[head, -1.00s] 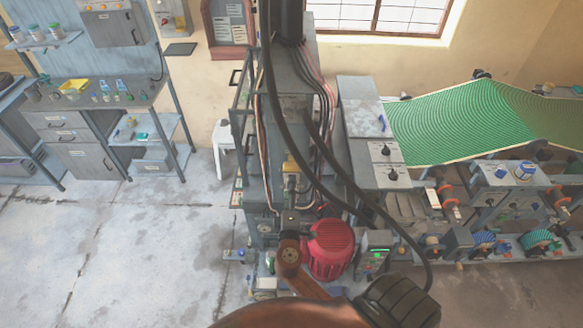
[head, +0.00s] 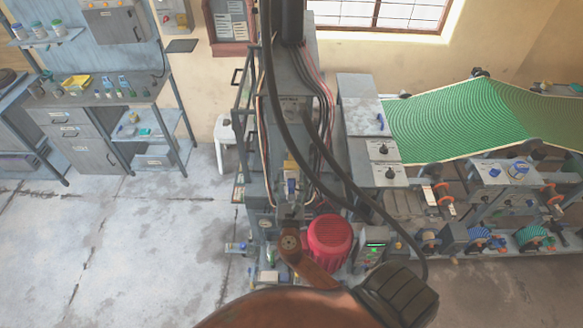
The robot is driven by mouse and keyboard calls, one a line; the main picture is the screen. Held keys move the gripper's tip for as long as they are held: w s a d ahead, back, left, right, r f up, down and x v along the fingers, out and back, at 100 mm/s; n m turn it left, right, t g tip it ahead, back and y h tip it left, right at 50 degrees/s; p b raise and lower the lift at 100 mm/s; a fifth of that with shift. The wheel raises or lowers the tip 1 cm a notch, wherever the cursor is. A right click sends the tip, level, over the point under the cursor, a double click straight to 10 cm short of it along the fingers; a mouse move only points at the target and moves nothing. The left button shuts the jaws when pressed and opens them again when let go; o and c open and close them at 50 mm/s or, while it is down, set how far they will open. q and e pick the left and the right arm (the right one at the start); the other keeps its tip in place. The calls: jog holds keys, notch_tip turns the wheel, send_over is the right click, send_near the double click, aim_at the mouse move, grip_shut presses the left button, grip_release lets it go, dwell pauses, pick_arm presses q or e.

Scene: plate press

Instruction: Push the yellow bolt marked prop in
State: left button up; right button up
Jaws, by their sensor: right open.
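A tall grey press (head: 290,120) stands in the middle of the head view. A small yellow part (head: 289,166) sits on its front; it may be the bolt, but its marking is too small to read. My right gripper (head: 291,203) is at the press front, just below the yellow part in the picture, with a small blue and white part between them. The gripper is open, with nothing seen in it. Contact with the press cannot be told. My left gripper is not in view.
A red motor (head: 329,238) stands close to the right of my right arm, and a grey box with a green display (head: 373,250) is beside it. Black hoses arc across the press. A green belt (head: 470,115) lies right. Floor at left is clear.

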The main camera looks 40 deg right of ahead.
aim_at(292, 168)
jog(key=shift+p+x, duration=0.5)
jog(key=shift+x, duration=2.7)
jog(key=shift+c, duration=0.7)
grip_shut()
